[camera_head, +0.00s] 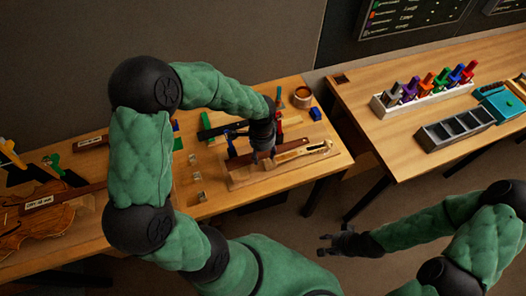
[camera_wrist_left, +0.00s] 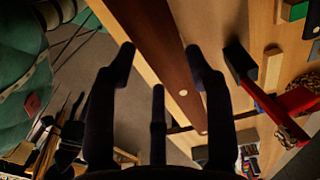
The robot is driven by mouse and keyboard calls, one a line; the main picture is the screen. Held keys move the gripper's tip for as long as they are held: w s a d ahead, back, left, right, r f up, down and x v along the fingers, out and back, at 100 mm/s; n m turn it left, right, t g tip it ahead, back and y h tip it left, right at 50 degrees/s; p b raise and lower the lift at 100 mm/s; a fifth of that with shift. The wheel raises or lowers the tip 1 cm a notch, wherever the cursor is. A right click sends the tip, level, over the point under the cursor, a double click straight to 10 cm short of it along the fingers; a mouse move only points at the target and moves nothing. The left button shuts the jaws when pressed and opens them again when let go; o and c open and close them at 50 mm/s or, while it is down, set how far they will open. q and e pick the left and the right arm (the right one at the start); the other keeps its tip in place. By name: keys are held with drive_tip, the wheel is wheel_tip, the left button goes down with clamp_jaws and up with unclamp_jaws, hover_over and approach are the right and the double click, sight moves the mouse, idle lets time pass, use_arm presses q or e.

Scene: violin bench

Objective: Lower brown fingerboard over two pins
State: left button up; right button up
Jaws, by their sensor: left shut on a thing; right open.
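The brown fingerboard (camera_head: 291,146) is a long dark strip above a pale neck with a scroll (camera_head: 322,150) on a wooden base board (camera_head: 240,182). My left gripper (camera_head: 262,153) comes down on the fingerboard from above. In the left wrist view the fingerboard (camera_wrist_left: 158,38) runs between the two fingers (camera_wrist_left: 163,68), which are shut on it. Pale round spots show on its face; I cannot tell whether they are holes or pins. The two pins are not clearly visible, nor is any gap beneath the fingerboard. My right gripper (camera_head: 328,243) is open and empty, away from the bench.
A violin body (camera_head: 35,222) lies at the bench's left end. Small metal pieces (camera_head: 196,180) lie left of the base board. A round container (camera_head: 302,97) and blue block (camera_head: 315,114) stand behind. A separate table at right holds a coloured-handled tool rack (camera_head: 420,98) and grey tray (camera_head: 454,130).

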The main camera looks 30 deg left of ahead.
sight(262, 156)
use_arm(q)
drive_tip(key=shift+s, duration=0.15)
drive_tip(key=shift+f+b, duration=1.95)
drive_tip(key=shift+f, duration=0.45)
drive_tip(key=shift+f+b, duration=0.85)
drive_tip(key=shift+f, duration=0.1)
idle(0.7)
idle(0.5)
drive_tip(key=o, duration=1.3)
drive_tip(key=shift+r, duration=0.1)
